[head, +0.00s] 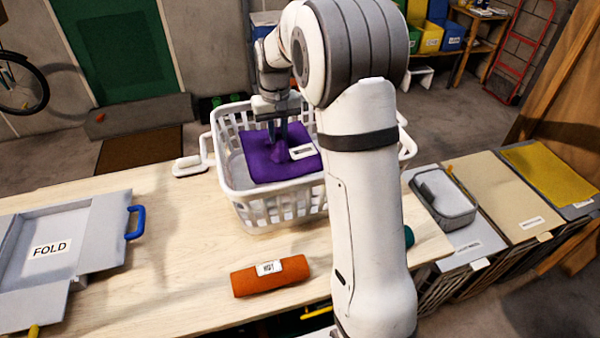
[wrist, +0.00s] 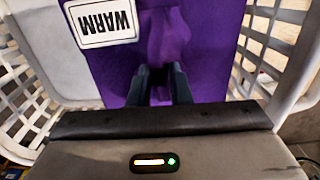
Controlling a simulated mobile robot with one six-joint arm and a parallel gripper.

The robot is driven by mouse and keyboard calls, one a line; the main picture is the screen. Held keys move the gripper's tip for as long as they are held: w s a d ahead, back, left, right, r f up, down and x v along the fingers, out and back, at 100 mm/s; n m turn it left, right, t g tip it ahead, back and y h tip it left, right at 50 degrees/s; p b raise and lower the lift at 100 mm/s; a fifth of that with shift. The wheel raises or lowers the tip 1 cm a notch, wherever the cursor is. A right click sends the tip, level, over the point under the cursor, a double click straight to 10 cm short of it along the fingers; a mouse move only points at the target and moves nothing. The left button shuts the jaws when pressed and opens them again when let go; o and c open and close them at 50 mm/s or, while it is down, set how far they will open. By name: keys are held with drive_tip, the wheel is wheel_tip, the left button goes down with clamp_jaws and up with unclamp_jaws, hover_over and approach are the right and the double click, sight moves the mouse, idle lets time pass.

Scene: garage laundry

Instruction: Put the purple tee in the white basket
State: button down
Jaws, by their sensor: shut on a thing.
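The purple tee (head: 262,158) is a folded purple cloth with a white label, and it lies inside the white basket (head: 270,213) in the head view. My gripper (head: 279,143) points down into the basket and is shut on a pinched ridge of the tee. In the wrist view the tee (wrist: 203,40) fills the middle, with its label reading "WARM". The dark fingers of my gripper (wrist: 160,88) close on its fold there. The basket's slatted walls (wrist: 285,45) rise on both sides. Whether the tee rests on the basket's floor cannot be told.
An orange roll (head: 270,280) with a label lies on the table in front of the basket. A grey folding board (head: 95,235) marked "FOLD" is at the left. A grey open case (head: 445,195) sits at the right. Bare table lies between board and basket.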

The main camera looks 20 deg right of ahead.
sight(279, 151)
wheel_tip(279, 151, down, 7)
drive_tip(key=shift+w+r+p, duration=0.15)
drive_tip(key=shift+p, duration=0.25)
drive_tip(key=shift+f, duration=2.1)
drive_tip(key=c, duration=1.3)
unclamp_jaws()
drive_tip(key=shift+c, duration=0.2)
